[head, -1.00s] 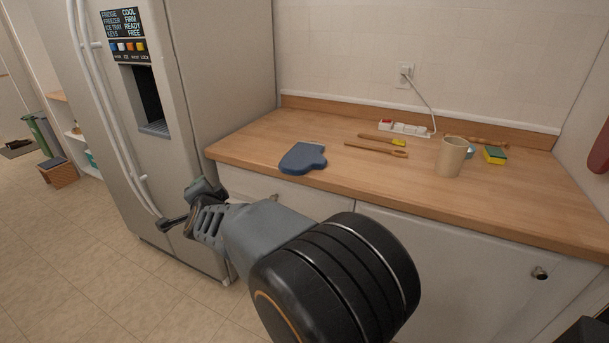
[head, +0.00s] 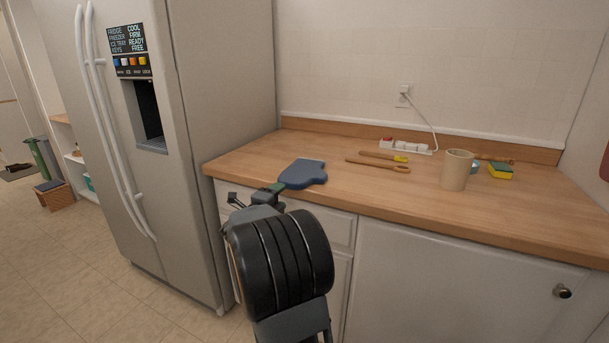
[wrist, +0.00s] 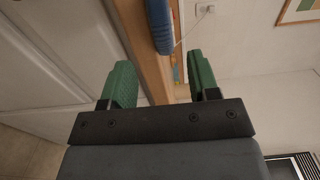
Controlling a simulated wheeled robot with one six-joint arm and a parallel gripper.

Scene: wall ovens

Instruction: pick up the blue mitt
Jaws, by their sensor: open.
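The blue mitt (head: 303,173) lies flat on the wooden counter near its front left edge. It also shows in the wrist view (wrist: 159,25), ahead of the fingers at the top of the picture. My gripper (head: 262,194) is at the counter's front edge, just in front of the mitt. In the wrist view my gripper (wrist: 161,82) has its two green fingers apart with nothing between them touching. The mitt appears beyond the fingertips, not between them. In the head view, part of the gripper is hidden by my arm.
The wooden counter (head: 400,205) also holds wooden utensils (head: 378,163), a tan cup (head: 456,170), a sponge (head: 500,171) and a white power strip (head: 403,147) to the right and back. The fridge (head: 215,110) stands close on the left. White cabinets (head: 440,285) are below.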

